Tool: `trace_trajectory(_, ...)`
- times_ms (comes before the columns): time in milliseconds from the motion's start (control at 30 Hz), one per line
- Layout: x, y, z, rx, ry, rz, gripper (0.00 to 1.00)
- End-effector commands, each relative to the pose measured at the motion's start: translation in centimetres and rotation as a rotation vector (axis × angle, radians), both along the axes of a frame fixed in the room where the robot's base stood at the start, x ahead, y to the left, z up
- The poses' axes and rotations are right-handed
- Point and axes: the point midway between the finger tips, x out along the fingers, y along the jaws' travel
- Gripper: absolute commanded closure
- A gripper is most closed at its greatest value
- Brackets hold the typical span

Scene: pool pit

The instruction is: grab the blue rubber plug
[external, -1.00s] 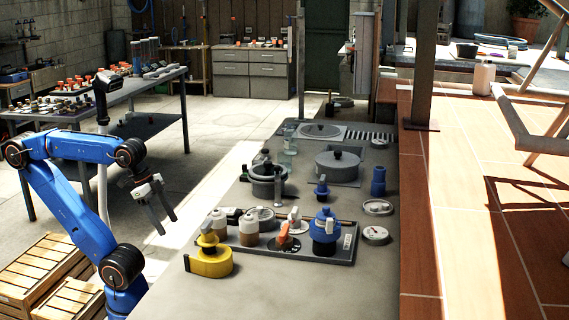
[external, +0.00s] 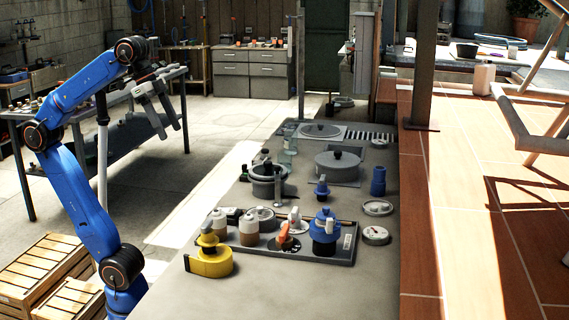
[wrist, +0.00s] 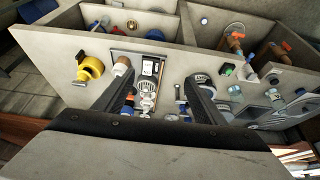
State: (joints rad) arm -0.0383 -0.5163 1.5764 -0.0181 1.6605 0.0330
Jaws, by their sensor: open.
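A plain blue stepped cylinder (external: 378,182), which looks like the blue rubber plug, stands upright on the grey counter (external: 215,300), toward its right side near the tiled ledge. A smaller blue piece (external: 321,187) stands left of it, and a larger blue-capped fitting (external: 325,232) sits on the dark tray. I cannot tell the plug for certain in the wrist view. My gripper (external: 169,131) is open and empty, raised in the air left of the counter, well apart from the plug. Its two spread fingers (wrist: 160,84) also show in the wrist view.
A dark tray (external: 345,252) holds jars and fittings. A yellow tape-like piece (external: 211,263) sits at its near left corner. A lidded grey pot (external: 338,166) and a grey pot-like vessel (external: 267,184) stand behind. The near counter is clear. Wooden crates (external: 40,275) are at lower left.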

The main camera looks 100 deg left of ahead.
Motion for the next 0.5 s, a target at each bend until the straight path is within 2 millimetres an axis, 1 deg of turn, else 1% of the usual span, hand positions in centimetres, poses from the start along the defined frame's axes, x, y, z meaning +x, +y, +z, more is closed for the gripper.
trace_trajectory(33, 1.3, 0.2, 0.2, -0.001, 0.000, 0.002, 0.36)
trace_trajectory(167, 4.9, 1.0, 0.9, -0.002, -0.007, -0.001, 0.36)
trace_trajectory(267, 8.4, 1.9, 1.4, -0.003, -0.014, -0.001, 0.36)
trace_trajectory(300, 10.1, 2.4, 1.5, -0.003, -0.017, -0.003, 0.36)
trace_trajectory(367, 12.5, 3.2, 1.7, -0.004, -0.023, -0.003, 0.36)
trace_trajectory(400, 14.1, 3.8, 1.8, -0.004, -0.026, -0.004, 0.36)
trace_trajectory(467, 16.5, 4.8, 1.9, -0.004, -0.033, -0.003, 0.36)
trace_trajectory(500, 18.1, 5.5, 1.9, -0.005, -0.037, -0.004, 0.36)
